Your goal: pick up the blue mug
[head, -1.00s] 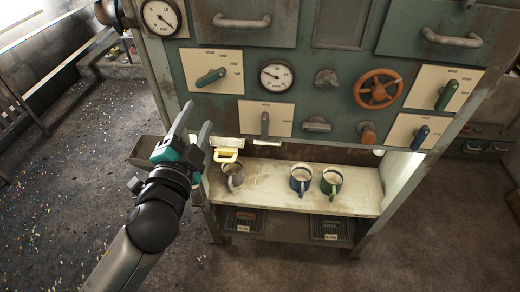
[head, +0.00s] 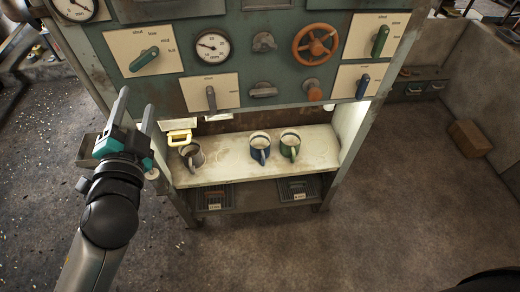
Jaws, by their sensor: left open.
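The blue mug (head: 260,149) stands upright on the pale shelf (head: 225,172) under the control panel, with its handle toward me. A green mug (head: 290,144) stands close on its right. A grey metal mug (head: 192,156) stands further left on the same shelf. My left gripper (head: 134,112) is open and empty, left of the shelf, with its fingers pointing up in the picture. It is well apart from the blue mug, with the grey mug between them. My right gripper is not in view.
A yellow-handled thing (head: 179,137) is at the shelf's left end. The panel above carries an orange valve wheel (head: 315,44), levers and a gauge (head: 213,46). Trays (head: 213,196) sit on a lower shelf. The floor at right is clear up to a brown box (head: 468,138).

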